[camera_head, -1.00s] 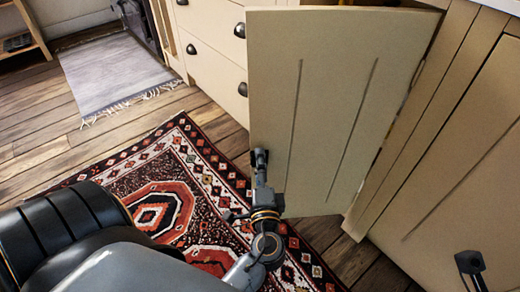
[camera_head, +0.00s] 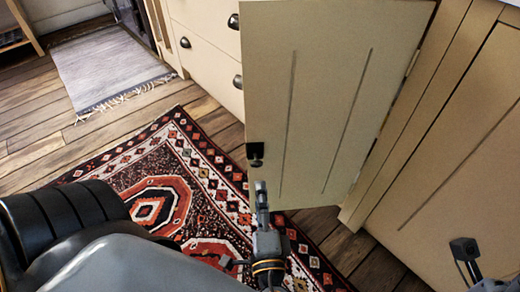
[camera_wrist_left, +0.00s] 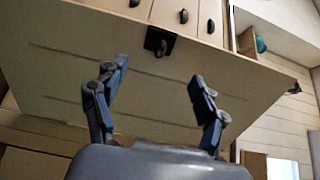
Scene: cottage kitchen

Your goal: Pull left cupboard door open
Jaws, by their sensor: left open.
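The left cupboard door (camera_head: 310,110) is a cream panel with two vertical grooves. It stands swung out from the cabinet, with its hinge side at the right. Its black knob (camera_head: 256,155) sits low near the free left edge and also shows in the left wrist view (camera_wrist_left: 158,42). My left gripper (camera_head: 262,190) is just below the knob in the head view, apart from it. In the left wrist view its two fingers are spread and empty, with the knob beyond the gap between them (camera_wrist_left: 155,80).
A drawer unit with black cup handles (camera_head: 238,82) stands left of the door. A second cream cupboard door (camera_head: 450,170) with a black fitting (camera_head: 464,249) is at the right. A patterned rug (camera_head: 150,180) and a grey mat (camera_head: 105,70) lie on the wooden floor.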

